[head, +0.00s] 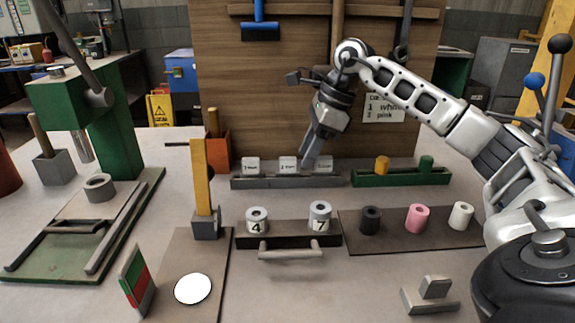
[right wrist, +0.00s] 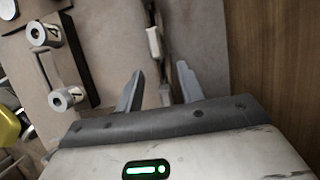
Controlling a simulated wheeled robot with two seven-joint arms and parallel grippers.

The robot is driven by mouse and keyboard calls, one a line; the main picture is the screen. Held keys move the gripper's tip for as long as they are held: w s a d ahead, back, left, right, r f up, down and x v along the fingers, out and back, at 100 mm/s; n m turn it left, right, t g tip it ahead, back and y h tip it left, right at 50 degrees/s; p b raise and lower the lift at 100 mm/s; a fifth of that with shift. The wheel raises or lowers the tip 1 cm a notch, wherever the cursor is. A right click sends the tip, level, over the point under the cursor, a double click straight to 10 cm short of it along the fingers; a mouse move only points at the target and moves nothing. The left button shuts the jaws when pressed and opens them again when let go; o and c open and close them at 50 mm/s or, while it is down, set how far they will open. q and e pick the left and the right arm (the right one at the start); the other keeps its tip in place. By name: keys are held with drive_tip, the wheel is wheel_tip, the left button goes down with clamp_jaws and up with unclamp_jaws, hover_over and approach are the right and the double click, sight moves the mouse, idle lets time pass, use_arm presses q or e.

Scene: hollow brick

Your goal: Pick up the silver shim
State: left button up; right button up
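A grey rack (head: 245,183) near the foot of the wooden board holds pale, silver-white labelled plates: a left one (head: 251,165), a middle one (head: 288,165) and a right one (head: 324,163). Their small labels are hard to read, and I cannot tell which is the silver shim. My right gripper (head: 308,158) points down at the rack, close to the middle and right plates, and partly covers the right one. In the right wrist view the gripper (right wrist: 160,88) is open, with a pale plate (right wrist: 165,96) between its fingers; contact cannot be told. My left gripper is not in view.
A green rack (head: 400,178) with orange and green pieces stands right of the grey rack. In front are cylinders marked 4 (head: 257,222) and 7 (head: 320,218) on a dark tray, and black, pink and white cylinders. An upright yellow post (head: 203,180) stands to the left.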

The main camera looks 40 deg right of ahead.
sight(289, 162)
drive_tip(key=shift+w+a+r, duration=0.1)
drive_tip(key=shift+w+a, duration=0.8)
drive_tip(key=shift+a, duration=0.2)
drive_tip(key=x, duration=0.2)
drive_tip(key=shift+w+a+f, duration=0.15)
drive_tip(key=shift+f, duration=0.05)
drive_tip(key=shift+w+f, duration=0.1)
drive_tip(key=shift+f, duration=0.25)
clamp_jaws()
